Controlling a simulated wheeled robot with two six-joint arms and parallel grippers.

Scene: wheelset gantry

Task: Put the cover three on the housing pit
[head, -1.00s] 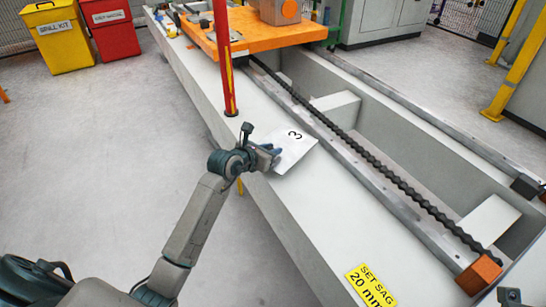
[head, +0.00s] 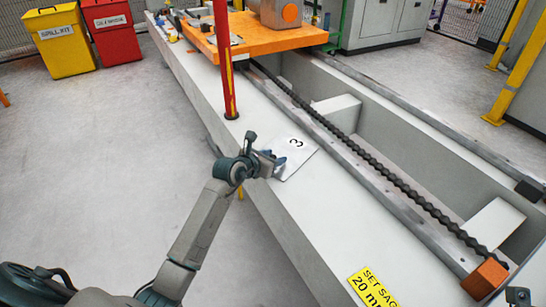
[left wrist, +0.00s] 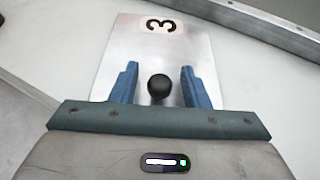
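Cover three is a flat light-grey plate marked 3 (head: 300,154), lying on the near pale ledge beside the rail. In the left wrist view the plate (left wrist: 120,60) carries a black round knob (left wrist: 159,87). My left gripper (head: 273,161) is at the plate's near left end. Its blue fingers (left wrist: 158,84) are open, one on each side of the knob, with a gap on both sides. A recessed pit (head: 390,140) lies between the rails beyond the ledge; I cannot tell which section is the housing pit.
A red post (head: 225,70) stands on the ledge behind the plate. A dark chain (head: 365,155) runs along the pit. An orange platform (head: 258,38) spans the rails at the back, and an orange block (head: 484,277) sits at the front right.

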